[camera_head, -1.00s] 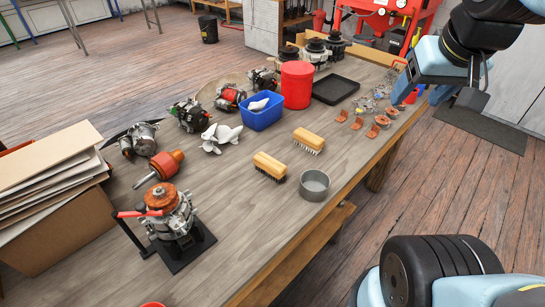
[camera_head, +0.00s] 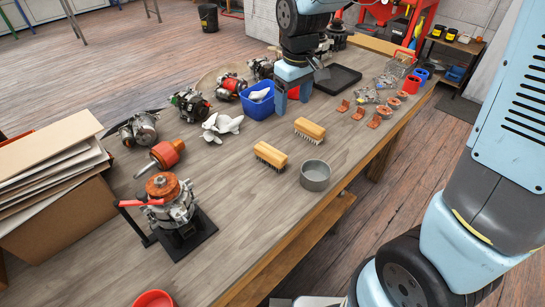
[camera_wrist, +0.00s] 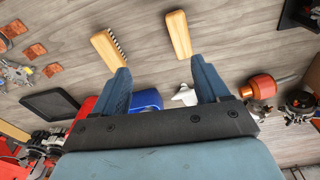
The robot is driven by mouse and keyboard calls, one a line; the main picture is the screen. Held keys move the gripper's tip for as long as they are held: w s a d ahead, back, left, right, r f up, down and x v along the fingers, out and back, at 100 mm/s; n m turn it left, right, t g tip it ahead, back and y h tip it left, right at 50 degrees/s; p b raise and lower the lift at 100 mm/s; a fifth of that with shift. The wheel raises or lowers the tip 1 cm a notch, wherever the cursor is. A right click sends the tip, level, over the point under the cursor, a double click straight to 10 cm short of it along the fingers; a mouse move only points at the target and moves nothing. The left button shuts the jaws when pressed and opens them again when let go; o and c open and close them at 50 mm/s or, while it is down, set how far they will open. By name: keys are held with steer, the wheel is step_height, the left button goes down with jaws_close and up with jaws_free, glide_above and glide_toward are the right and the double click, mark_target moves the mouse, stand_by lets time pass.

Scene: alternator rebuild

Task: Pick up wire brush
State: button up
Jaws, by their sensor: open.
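Two brushes with yellow wooden backs lie bristles down on the table. The nearer brush (camera_head: 271,153) has dark bristles and shows at upper middle in the wrist view (camera_wrist: 178,34). The farther brush (camera_head: 310,128) has paler, greyish bristles and shows at upper left in the wrist view (camera_wrist: 103,47). I cannot tell for certain which is the wire brush. My gripper (camera_head: 293,97) points down, open and empty, over the table beyond both brushes, near the blue bin. In the wrist view its fingers (camera_wrist: 160,67) are wide apart, touching neither brush.
A grey metal cup (camera_head: 315,176) stands right of the nearer brush. The blue bin (camera_head: 256,104), white fan (camera_head: 221,127), red rotor (camera_head: 168,154) and orange clips (camera_head: 358,113) surround the area. An alternator on a stand (camera_head: 172,208) is at the near left. Bare table lies around the brushes.

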steer(key=n, duration=0.2)
glide_above(271, 151)
step_height(271, 151, down, 5)
steer(key=shift+g, duration=0.4)
step_height(271, 151, down, 14)
steer(key=shift+f, duration=0.2)
steer(key=shift+c, duration=0.4)
steer(key=c, duration=1)
steer(key=shift+c, duration=0.2)
steer(key=shift+r, duration=0.1)
